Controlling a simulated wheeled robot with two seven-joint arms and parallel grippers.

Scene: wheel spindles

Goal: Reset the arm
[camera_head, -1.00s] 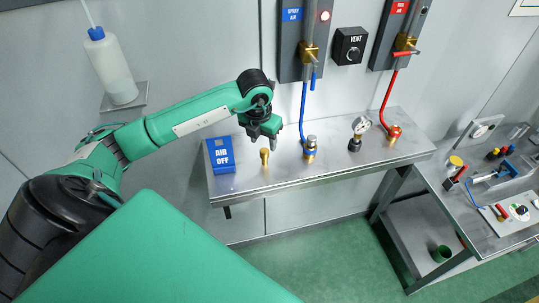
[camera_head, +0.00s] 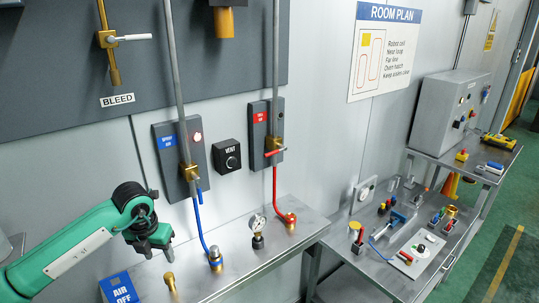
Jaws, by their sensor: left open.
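My green left arm comes in from the lower left. My left gripper (camera_head: 158,250) hangs at its end with the fingers apart and nothing between them. My right gripper is not in view.
The steel bench (camera_head: 240,268) also carries a silver-topped brass fitting (camera_head: 215,258), a pressure gauge (camera_head: 257,223) and a red hose fitting (camera_head: 290,221). Valve panels (camera_head: 182,160) stand behind. A second bench with tools is at right.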

